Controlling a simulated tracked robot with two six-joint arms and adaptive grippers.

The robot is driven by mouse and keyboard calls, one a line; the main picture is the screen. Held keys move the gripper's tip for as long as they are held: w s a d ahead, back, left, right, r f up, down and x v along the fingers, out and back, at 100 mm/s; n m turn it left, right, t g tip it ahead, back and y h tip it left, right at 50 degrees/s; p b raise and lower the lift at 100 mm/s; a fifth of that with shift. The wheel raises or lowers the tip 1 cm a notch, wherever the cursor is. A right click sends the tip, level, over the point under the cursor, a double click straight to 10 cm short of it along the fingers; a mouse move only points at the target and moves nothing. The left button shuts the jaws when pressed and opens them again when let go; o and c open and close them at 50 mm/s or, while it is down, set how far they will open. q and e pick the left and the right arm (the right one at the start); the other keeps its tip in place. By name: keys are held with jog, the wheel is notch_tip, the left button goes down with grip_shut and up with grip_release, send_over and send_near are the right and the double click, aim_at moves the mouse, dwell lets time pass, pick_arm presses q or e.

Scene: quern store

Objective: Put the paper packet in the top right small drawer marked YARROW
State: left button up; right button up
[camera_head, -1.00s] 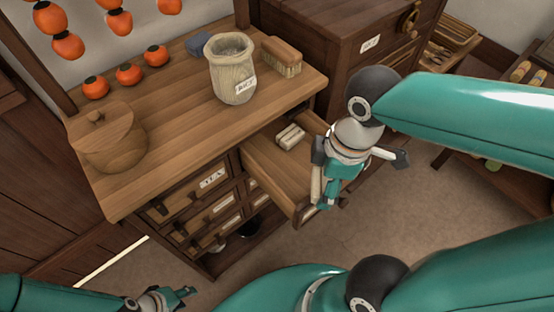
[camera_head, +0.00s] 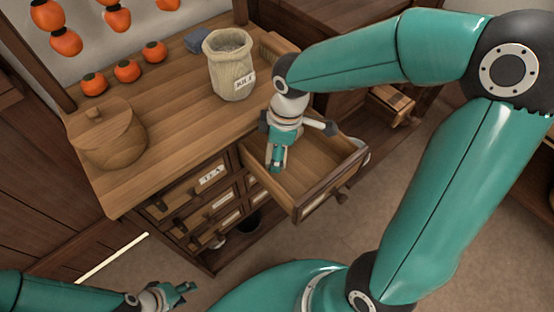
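The small drawer (camera_head: 318,178) at the top right of the chest is pulled out. Its front has a knob (camera_head: 341,196) and a pale label (camera_head: 314,204) too small to read. My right gripper (camera_head: 276,166) points down over the drawer's back left part. Its fingertips are close together, and I cannot tell whether anything is between them. No paper packet shows clearly; the place in the drawer where pale blocks lay earlier is hidden by this gripper. My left gripper (camera_head: 181,290) is low at the bottom left, away from the chest; its finger gap is unclear.
Other small drawers (camera_head: 212,178) sit left of the open one. Floor (camera_head: 340,245) is clear in front.

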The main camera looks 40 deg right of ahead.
notch_tip(320, 180, down, 4)
jog(key=shift+s+f+b, duration=0.1)
jog(key=shift+f+b, duration=0.1)
jog(key=shift+b, duration=0.2)
jog(key=shift+w+f, duration=0.25)
jog(key=shift+f, duration=0.05)
jog(key=shift+f, duration=0.1)
jog(key=o, duration=0.9)
jog(key=shift+c, duration=0.2)
